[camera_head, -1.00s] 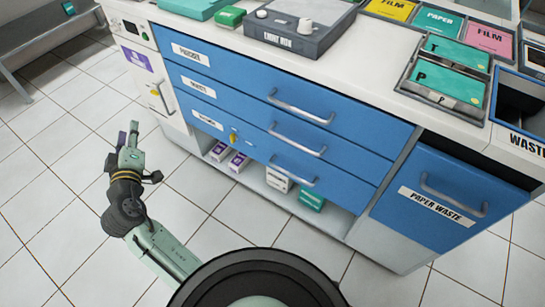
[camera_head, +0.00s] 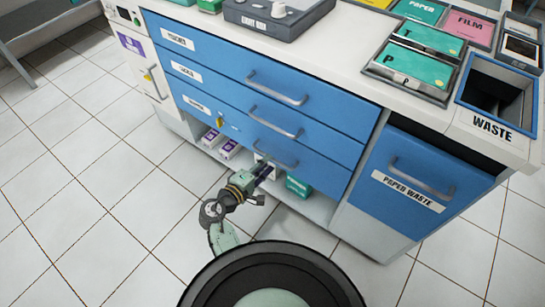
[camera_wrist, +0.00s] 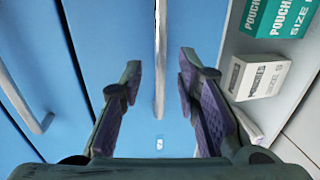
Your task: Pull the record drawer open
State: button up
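The blue cabinet has three stacked drawers with bar handles, all closed. Their labels are too small to read surely, so I cannot tell which one is the record drawer. The bottom drawer (camera_head: 305,168) has a yellow key (camera_head: 221,123) near its label. My gripper (camera_head: 268,170) is at the bottom drawer's handle (camera_head: 276,156). In the wrist view my gripper (camera_wrist: 163,88) is open, with dark purple finger pads apart. That handle (camera_wrist: 160,60) stands between the fingers, with a gap visible on each side. The middle drawer's handle (camera_wrist: 22,95) is at the left.
Below the drawers an open shelf holds purple-and-white boxes (camera_head: 229,148), a white box (camera_wrist: 258,78) and a teal box (camera_head: 297,187). A paper waste drawer (camera_head: 430,180) is at the right. The tiled floor (camera_head: 90,200) at left is clear.

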jog(key=shift+x, duration=2.1)
jog(key=shift+c, duration=0.4)
grip_shut()
